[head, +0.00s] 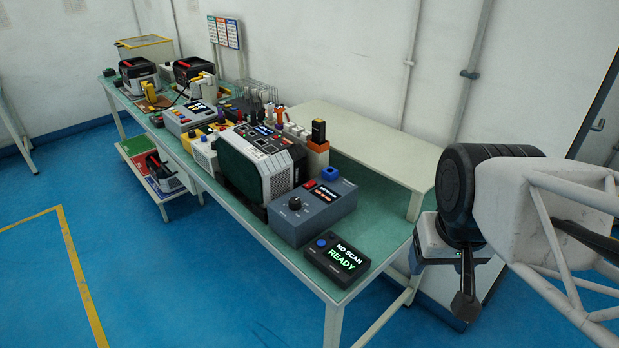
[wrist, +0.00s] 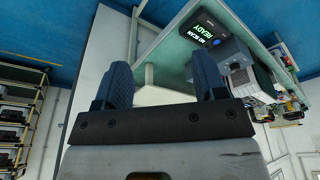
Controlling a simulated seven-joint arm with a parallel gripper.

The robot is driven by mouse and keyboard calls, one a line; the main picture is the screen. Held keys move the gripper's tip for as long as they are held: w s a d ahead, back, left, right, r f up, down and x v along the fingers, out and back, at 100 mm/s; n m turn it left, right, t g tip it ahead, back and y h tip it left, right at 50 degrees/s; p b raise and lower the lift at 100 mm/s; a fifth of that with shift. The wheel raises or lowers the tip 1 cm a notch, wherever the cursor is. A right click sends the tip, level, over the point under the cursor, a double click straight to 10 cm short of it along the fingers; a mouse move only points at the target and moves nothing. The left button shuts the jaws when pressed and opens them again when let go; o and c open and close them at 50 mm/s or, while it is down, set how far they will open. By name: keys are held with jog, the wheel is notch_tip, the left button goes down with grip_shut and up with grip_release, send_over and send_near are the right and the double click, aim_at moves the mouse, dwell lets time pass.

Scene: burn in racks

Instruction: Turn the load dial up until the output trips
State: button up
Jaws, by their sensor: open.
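The load unit (head: 312,210) is a blue-grey box near the right end of the green-topped bench. Its dark round dial (head: 295,203) is on the sloped front face, left of a small display with red and white text too small to read. In the wrist view the box (wrist: 234,55) shows at upper right, and its dial cannot be made out clearly. My gripper (wrist: 165,85) is open and empty, its two blue-grey fingers wide apart. It is off the bench's right end, apart from the dial. In the head view my arm's end (head: 465,295) hangs right of the bench; the fingertips are unclear.
A black scanner box (head: 337,260) reading "NO SCAN READY" sits at the bench's front right corner. A large unit with a dark green side (head: 255,165) stands left of the load unit. A raised pale shelf (head: 370,140) runs behind. Several devices crowd the bench's far end.

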jog(key=w+a+n, duration=0.3)
jog(key=w+a, duration=0.1)
jog(key=w, duration=0.6)
jog(key=n+g, duration=0.3)
jog(key=n, duration=0.6)
send_over(295, 200)
jog(key=f, duration=1.2)
jog(key=shift+s+d+f, duration=0.35)
jog(key=shift+w+a+f, duration=0.35)
jog(key=shift+a+f, duration=0.05)
jog(key=shift+f, duration=0.1)
jog(key=shift+f, duration=3.75)
